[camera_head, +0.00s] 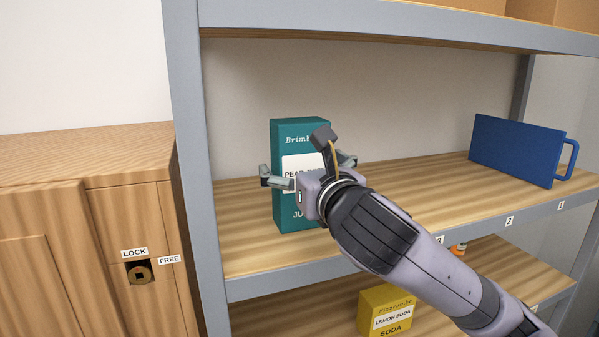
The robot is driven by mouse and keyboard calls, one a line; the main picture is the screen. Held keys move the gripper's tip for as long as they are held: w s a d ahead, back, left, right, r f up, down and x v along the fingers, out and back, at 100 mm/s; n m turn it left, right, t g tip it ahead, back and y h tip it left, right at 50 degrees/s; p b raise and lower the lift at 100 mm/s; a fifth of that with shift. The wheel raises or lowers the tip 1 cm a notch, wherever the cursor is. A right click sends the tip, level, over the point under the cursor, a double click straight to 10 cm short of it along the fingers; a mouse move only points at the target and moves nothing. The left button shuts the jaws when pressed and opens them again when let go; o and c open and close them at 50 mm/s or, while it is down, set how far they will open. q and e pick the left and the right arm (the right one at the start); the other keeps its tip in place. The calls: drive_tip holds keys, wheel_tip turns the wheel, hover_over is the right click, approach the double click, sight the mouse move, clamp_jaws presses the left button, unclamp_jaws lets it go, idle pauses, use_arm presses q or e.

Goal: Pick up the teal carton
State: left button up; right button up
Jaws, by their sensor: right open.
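The teal carton (287,148) stands upright on the middle shelf (250,262), close to the left post. It has a white label that reads partly "PEAR". My right gripper (308,171) is in front of the carton, with its arm coming in from the lower right. Its jaws are open and spread, one finger by the carton's left side and one by its right side. The gripper hides part of the label and the carton's right front. I cannot tell whether any finger touches the carton. My left gripper is not in view.
A blue box-shaped container with a handle (512,150) stands on the same shelf at the right. A yellow lemon soda carton (386,312) is on the shelf below. A grey post (187,130) and a wooden cabinet (90,215) are at the left. The shelf between carton and blue container is clear.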

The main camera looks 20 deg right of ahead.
drive_tip(key=shift+c, duration=0.3)
drive_tip(key=c, duration=2)
drive_tip(key=shift+o, duration=0.2)
drive_tip(key=shift+d+r, duration=0.1)
drive_tip(key=shift+r, duration=0.15)
